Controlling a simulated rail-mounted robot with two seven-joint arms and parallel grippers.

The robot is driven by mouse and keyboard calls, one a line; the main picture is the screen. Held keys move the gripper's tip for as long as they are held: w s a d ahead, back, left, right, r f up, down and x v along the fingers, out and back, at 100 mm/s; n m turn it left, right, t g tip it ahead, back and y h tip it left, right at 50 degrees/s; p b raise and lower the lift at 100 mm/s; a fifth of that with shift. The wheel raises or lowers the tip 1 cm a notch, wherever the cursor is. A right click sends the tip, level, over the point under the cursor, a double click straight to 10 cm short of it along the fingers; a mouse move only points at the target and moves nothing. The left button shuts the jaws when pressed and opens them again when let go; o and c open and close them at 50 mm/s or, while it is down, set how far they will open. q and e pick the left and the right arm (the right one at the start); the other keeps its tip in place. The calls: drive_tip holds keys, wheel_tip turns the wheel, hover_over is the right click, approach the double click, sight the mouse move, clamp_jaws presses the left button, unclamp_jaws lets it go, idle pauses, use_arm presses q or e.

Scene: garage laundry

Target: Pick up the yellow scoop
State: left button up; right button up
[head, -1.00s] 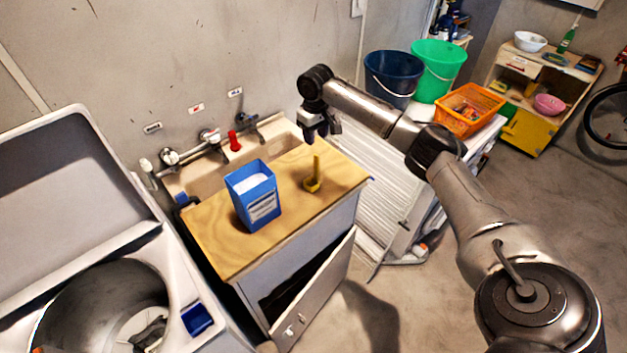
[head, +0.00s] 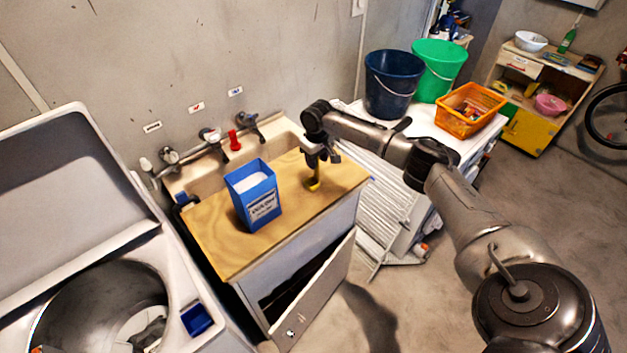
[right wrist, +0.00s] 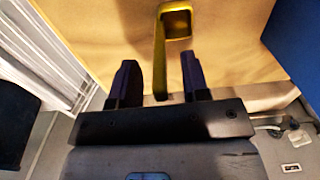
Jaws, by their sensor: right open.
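My right gripper (right wrist: 160,82) is open, with one finger on each side of the handle and gaps visible on both sides. My left gripper is in neither view.
A blue detergent box (head: 254,197) stands on the wooden counter (head: 225,240) left of the scoop. A sink with taps (head: 210,136) lies behind. An open cabinet door (head: 315,290) hangs below. Buckets (head: 390,85) and an orange basket (head: 470,108) stand at the right.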

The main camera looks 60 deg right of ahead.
drive_tip(key=shift+f, duration=0.2)
clamp_jaws()
idle(0.3)
